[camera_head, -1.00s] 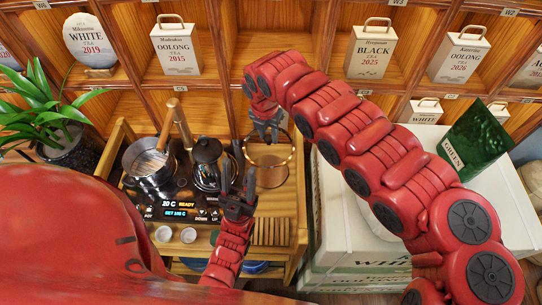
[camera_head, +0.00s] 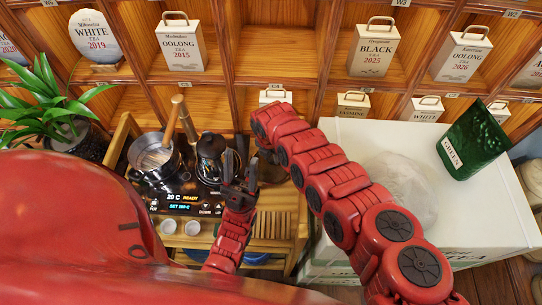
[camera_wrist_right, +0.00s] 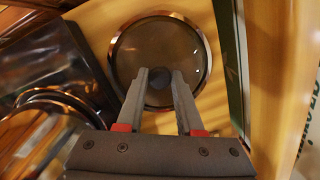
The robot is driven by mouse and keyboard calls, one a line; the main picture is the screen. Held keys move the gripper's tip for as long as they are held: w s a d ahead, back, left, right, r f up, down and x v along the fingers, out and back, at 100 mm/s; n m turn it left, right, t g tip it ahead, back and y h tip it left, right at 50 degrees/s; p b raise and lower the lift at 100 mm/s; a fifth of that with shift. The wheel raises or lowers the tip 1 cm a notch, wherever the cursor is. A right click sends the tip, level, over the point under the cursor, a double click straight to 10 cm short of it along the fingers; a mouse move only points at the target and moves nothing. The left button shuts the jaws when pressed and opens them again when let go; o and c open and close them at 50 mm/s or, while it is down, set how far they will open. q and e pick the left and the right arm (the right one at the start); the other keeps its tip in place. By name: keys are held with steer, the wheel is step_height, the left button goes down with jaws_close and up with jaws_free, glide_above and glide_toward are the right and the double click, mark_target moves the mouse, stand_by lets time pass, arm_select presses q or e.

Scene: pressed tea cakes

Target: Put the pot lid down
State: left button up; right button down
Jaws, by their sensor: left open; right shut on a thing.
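The pot lid (camera_wrist_right: 160,55) is a round glass disc with a metal rim and a dark knob, seen in the right wrist view. My right gripper (camera_wrist_right: 160,78) is shut on the knob, and the lid is over a pale wooden surface. I cannot tell whether it touches the wood. In the head view my right arm and gripper hide most of the lid. My left gripper (camera_head: 240,170) is open and empty, close to my right gripper. The uncovered pot (camera_head: 155,160) sits on the black hob at the left.
A dark kettle (camera_head: 211,155) stands beside the pot on the hob (camera_head: 188,203). Small cups (camera_head: 168,227) and a slatted wooden rack (camera_head: 270,225) are in front. Shelves of tea boxes stand behind.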

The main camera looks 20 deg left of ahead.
mark_target(269, 161)
steer(key=c, duration=0.5)
jaws_free()
steer(key=shift+f, duration=0.1)
steer(key=shift+c, duration=0.2)
steer(key=shift+r, duration=0.35)
step_height(269, 161, up, 12)
steer(key=s+b, duration=0.1)
steer(key=shift+s+a+f, duration=0.15)
steer(key=shift+s+f, duration=0.05)
steer(key=shift+s, duration=0.05)
